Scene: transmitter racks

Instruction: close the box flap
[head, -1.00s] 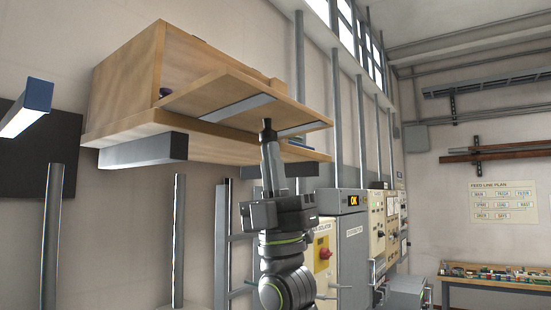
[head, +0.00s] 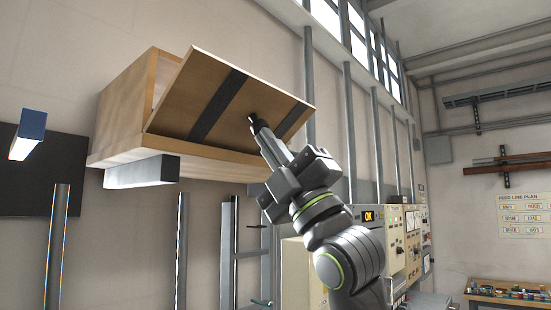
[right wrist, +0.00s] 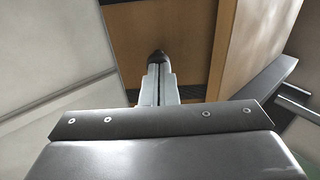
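The wooden box (head: 125,105) sits high on brackets against the wall. Its flap (head: 215,90) is hinged at the lower front edge and stands tilted up and outward, with a gap to the box at its upper left. Two dark strips cross the flap's outer face. My right gripper (head: 253,121) has its fingertips at the flap's outer face, between the strips, seemingly touching it. In the right wrist view the fingers (right wrist: 158,62) are together, pointing at the brown flap (right wrist: 160,28), with nothing between them. My left gripper is not in view.
A bracket (head: 142,172) juts out below the box, and a blue-ended bar (head: 29,133) sticks out at the left. Grey posts (head: 180,250) stand below. Control cabinets (head: 395,235) stand behind my right arm.

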